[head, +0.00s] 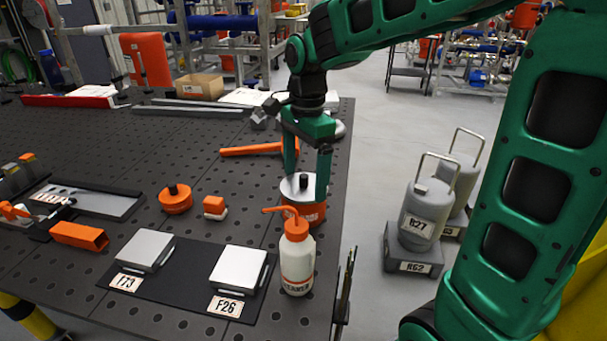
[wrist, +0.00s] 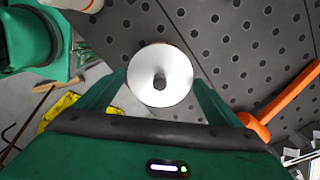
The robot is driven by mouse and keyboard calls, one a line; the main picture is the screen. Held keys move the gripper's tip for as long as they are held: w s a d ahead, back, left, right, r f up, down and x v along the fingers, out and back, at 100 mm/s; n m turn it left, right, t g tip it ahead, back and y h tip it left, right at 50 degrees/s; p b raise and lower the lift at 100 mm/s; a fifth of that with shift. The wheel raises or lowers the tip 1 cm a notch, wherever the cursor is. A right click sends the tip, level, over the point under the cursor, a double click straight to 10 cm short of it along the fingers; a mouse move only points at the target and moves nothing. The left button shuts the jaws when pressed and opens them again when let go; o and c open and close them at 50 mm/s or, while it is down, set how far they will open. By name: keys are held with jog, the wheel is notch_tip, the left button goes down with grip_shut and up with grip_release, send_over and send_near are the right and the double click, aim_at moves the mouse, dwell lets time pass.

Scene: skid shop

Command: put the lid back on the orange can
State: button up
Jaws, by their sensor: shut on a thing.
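The lid (head: 293,187) is a silver disc with a black knob, and it also shows in the wrist view (wrist: 143,78). My gripper (head: 304,180) is shut on the lid, with one finger at each side of its rim. The orange can (head: 311,214) is directly below the lid, near the table's right edge. The lid looks about level over the can's top; I cannot tell whether it rests on it or is slightly above. In the wrist view the lid hides almost all of the can.
A white bottle with an orange spout (head: 297,262) stands close in front of the can. An orange-handled tool (head: 250,150) lies behind it. An orange round piece (head: 175,199), a small orange-and-white block (head: 214,208) and a black mat (head: 183,285) with two silver plates are to the left.

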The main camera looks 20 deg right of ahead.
dwell(0.3)
jog(key=o, duration=1)
jog(key=shift+r, duration=0.1)
jog(key=shift+w+r, duration=0.1)
jog(key=shift+r, duration=3.3)
jog(key=shift+c, duration=0.6)
grip_shut()
jog(key=shift+f, duration=2.45)
